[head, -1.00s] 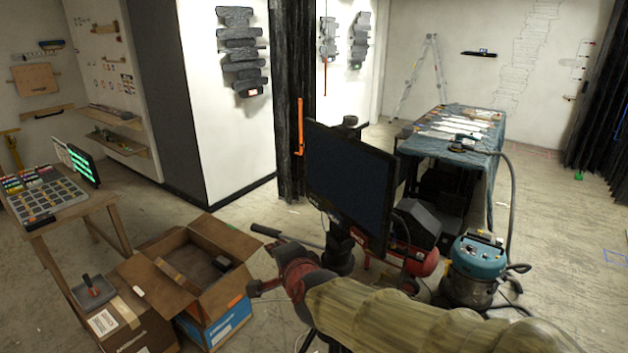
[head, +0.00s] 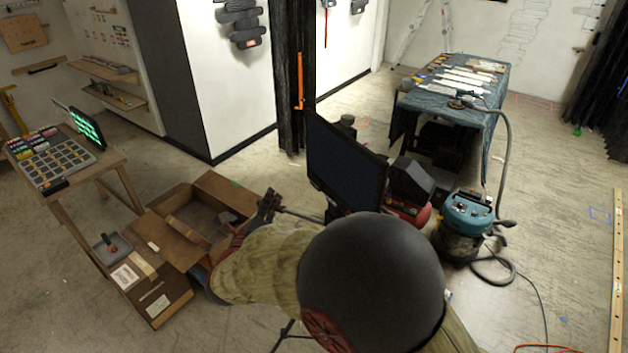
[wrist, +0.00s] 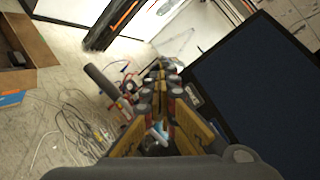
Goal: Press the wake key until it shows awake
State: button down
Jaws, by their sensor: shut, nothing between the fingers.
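A large monitor (head: 345,170) with a dark, blank screen stands in the middle of the head view; it also fills the right side of the wrist view (wrist: 265,95). I cannot make out a wake key on it. My gripper (head: 270,200) is just left of the monitor in the head view, above the open carton. In the wrist view my gripper (wrist: 160,72) points away from the camera, with fingers together and nothing held, beside the monitor's left edge. My arm hides the lower part of the monitor and its stand.
An open cardboard box (head: 165,237) lies below left. A wooden table (head: 98,170) at left holds a key pad (head: 55,163) and a small green-lit screen (head: 88,128). A blue vacuum (head: 467,215) and a cloth-covered table (head: 440,98) stand to the right. Loose cables (wrist: 75,128) lie on the floor.

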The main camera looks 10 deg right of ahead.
jog(key=shift+d, duration=0.1)
jog(key=p, duration=0.1)
send_near(310, 174)
jog(key=w+a, duration=0.1)
jog(key=w, duration=0.2)
jog(key=shift+d+f+b, duration=0.15)
jog(key=shift+d+b, duration=0.2)
jog(key=shift+d, duration=0.1)
jog(key=shift+w+d+b, duration=0.35)
jog(key=shift+d+b, duration=0.5)
jog(key=shift+b, duration=0.5)
dwell(1.8)
jog(key=shift+a, duration=0.15)
jog(key=shift+s+a+b, duration=0.3)
jog(key=shift+a+b, duration=0.25)
jog(key=shift+a, duration=0.1)
dwell(0.3)
